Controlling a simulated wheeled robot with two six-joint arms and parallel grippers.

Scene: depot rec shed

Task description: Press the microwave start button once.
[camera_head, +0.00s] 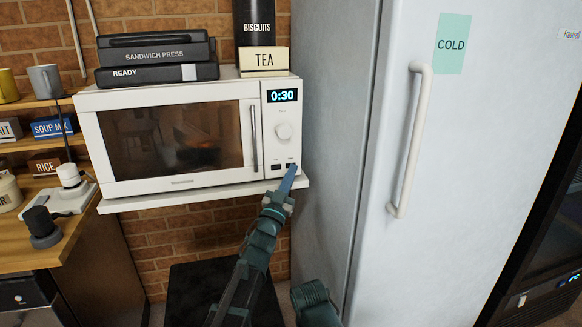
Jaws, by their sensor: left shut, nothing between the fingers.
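The white microwave (180,189) stands on a wall shelf with its door closed. Its display (282,96) reads 0:30, above a round dial (283,131). Two small dark buttons sit low on its panel, a left one (276,167) and a right one. Their labels are too small to read. My left gripper (291,174) is shut and empty, its blue fingertips at the lower edge of the right button, partly covering it. I cannot tell whether they touch it. My right gripper is not in view.
A sandwich press (155,53) and a tea box (263,58) stand on the microwave. A white fridge (393,30) with a long handle (411,140) stands close on the right. A white shelf (150,201) juts out under the microwave. A wooden counter with plugs (68,176) is at left.

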